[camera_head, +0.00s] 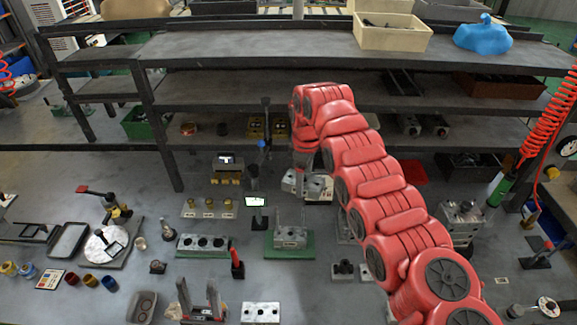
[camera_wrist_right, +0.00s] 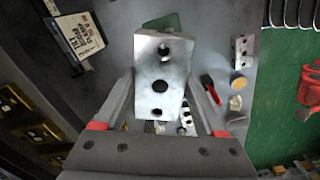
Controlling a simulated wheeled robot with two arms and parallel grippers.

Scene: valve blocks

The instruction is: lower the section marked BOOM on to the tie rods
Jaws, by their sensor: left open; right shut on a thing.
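My right gripper (camera_wrist_right: 162,100) is shut on a silver valve section (camera_wrist_right: 160,88) with several dark holes in its face. In the head view this section (camera_head: 315,186) is in the air at the end of my red right arm, behind and above the green stand. I can read no BOOM marking on it. The green stand (camera_head: 290,253) carries a silver block (camera_head: 290,237) with thin upright tie rods (camera_head: 303,214) above it. Part of the green stand shows past the held section in the wrist view (camera_wrist_right: 172,21).
A block with holes (camera_head: 204,242) lies left of the stand, and a small screen (camera_head: 256,202) stands behind it. A plate with holes (camera_head: 261,312) lies in front. Dark shelves (camera_head: 330,87) rise at the back. A printed card (camera_wrist_right: 75,35) shows in the wrist view.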

